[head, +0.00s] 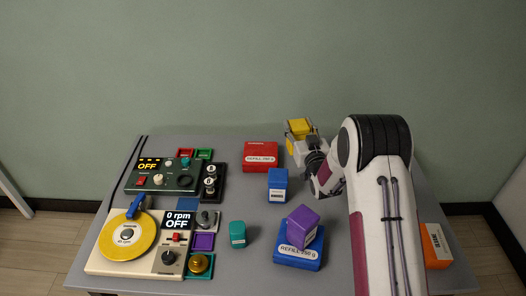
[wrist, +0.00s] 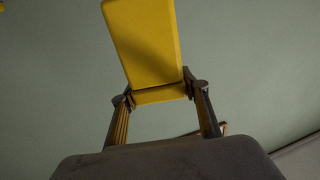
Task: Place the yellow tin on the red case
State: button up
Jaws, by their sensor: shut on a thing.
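The yellow tin (head: 299,127) is held by my gripper (head: 301,138) at the back right of the table in the head view. In the wrist view the yellow tin (wrist: 145,45) sits between the two fingers of my gripper (wrist: 160,92), which is shut on it. The red case (head: 260,154), labelled as a refill, lies flat on the table to the left of my gripper. Its top looks bare. The tin appears apart from the red case. My arm hides part of the table on the right.
A blue tin (head: 277,185) stands just in front of the red case. A purple tin (head: 301,226) rests on a blue case (head: 298,257). A teal tin (head: 237,234), an orange case (head: 435,245) and several control panels, including a turntable (head: 128,245), occupy the table (head: 250,205).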

jog(key=w+a+r+m+h, duration=0.1)
jog(key=a+r+h, duration=0.1)
jog(key=a, duration=0.4)
jog(key=w+a+r+m+h, duration=0.1)
jog(key=a+r, duration=0.1)
jog(key=a, duration=0.4)
jog(key=shift+w+a+r+h, duration=0.25)
jog(key=shift+w+a+h, duration=0.05)
jog(key=shift+a+h, duration=0.1)
notch_tip(320, 180, down, 6)
jog(key=shift+f, duration=0.15)
jog(key=shift+f, duration=0.1)
dwell(0.4)
jog(key=shift+f, duration=1.75)
jog(key=shift+f, duration=0.15)
